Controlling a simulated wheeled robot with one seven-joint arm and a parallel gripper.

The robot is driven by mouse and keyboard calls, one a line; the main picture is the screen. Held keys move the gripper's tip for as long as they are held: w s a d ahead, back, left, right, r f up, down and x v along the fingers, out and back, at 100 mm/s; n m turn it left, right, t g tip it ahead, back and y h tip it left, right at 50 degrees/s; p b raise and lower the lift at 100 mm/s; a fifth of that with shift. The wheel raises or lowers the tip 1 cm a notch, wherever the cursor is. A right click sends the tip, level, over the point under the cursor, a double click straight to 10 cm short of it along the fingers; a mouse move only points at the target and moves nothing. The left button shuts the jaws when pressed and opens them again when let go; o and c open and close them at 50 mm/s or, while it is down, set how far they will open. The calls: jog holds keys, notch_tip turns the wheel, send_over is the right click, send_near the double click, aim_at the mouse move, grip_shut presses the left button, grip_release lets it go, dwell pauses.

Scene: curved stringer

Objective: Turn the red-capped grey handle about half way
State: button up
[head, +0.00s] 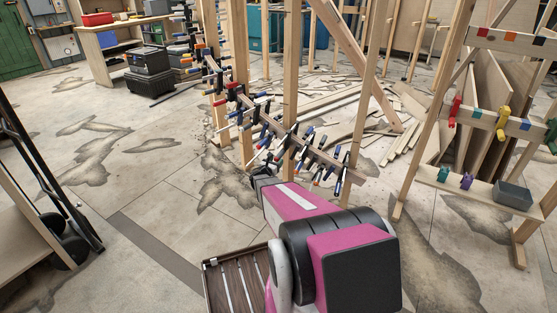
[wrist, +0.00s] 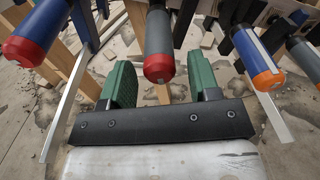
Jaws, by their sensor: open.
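The grey handle with the red cap (wrist: 158,45) hangs in the middle of the wrist view, its cap end toward me. My gripper (wrist: 160,66) is open, with one green finger to the left of the handle and one to the right. Gaps show between the handle and both fingers, so it is not gripped. How deep the handle sits between the fingers is hard to tell. In the head view my gripper (head: 262,176) is at the lower part of the clamp row, partly hidden by my arm; I cannot single out the grey handle there.
A blue handle with a red cap (wrist: 38,35) is close on the left. A blue-and-white handle with an orange cap (wrist: 258,58) is close on the right, with another grey handle (wrist: 303,55) beyond. Metal bars hang beside them. Wooden posts (head: 290,100) carry the clamps.

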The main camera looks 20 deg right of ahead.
aim_at(279, 158)
jog(key=shift+x, duration=1.65)
jog(key=c, duration=0.9)
